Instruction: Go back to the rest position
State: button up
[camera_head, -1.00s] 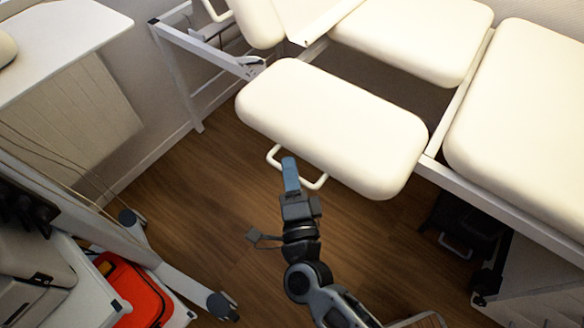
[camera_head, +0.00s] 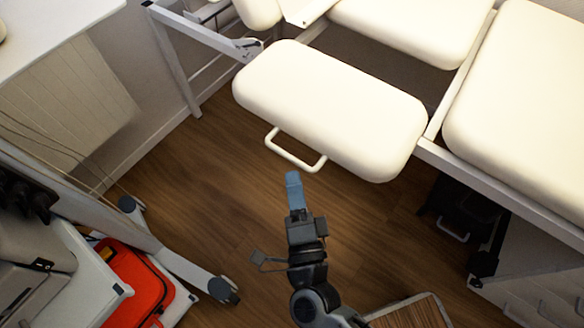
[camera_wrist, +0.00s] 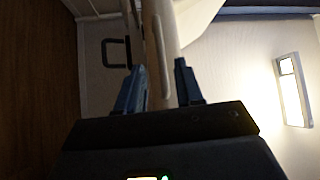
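My gripper (camera_head: 294,180) is over the wooden floor, in front of a cream padded bed section (camera_head: 330,105) with a white loop handle (camera_head: 294,152) on its near side. In the head view the blue fingertips stand a little apart from the handle. In the wrist view my gripper (camera_wrist: 160,80) has its two blue fingers spread, with nothing held between them. A pale bar, probably the handle (camera_wrist: 163,50), shows in the gap beyond them.
A wheeled stand (camera_head: 180,265) and a red case (camera_head: 135,285) are at the lower left. More cream padding (camera_head: 520,110) on a white frame is at right, with a dark object (camera_head: 460,212) beneath. Wooden floor (camera_head: 200,180) is clear left of my gripper.

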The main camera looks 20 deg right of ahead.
jog(key=shift+s+a, duration=0.1)
jog(key=shift+s, duration=0.35)
jog(key=s+d+r+n+g+y+p, duration=0.1)
jog(key=s+d+r+n+g+p, duration=0.1)
jog(key=s+d+r+n+p, duration=0.3)
jog(key=s+d+r+n+g+y+p, duration=0.2)
jog(key=s+d+r+n+p, duration=0.4)
jog(key=s+r+n, duration=0.7)
jog(key=s+d+r, duration=0.1)
jog(key=s+r, duration=0.5)
jog(key=r, duration=0.1)
jog(key=shift+s+d+r, duration=0.2)
jog(key=shift+d+r, duration=0.05)
jog(key=shift+d, duration=0.15)
dwell(0.8)
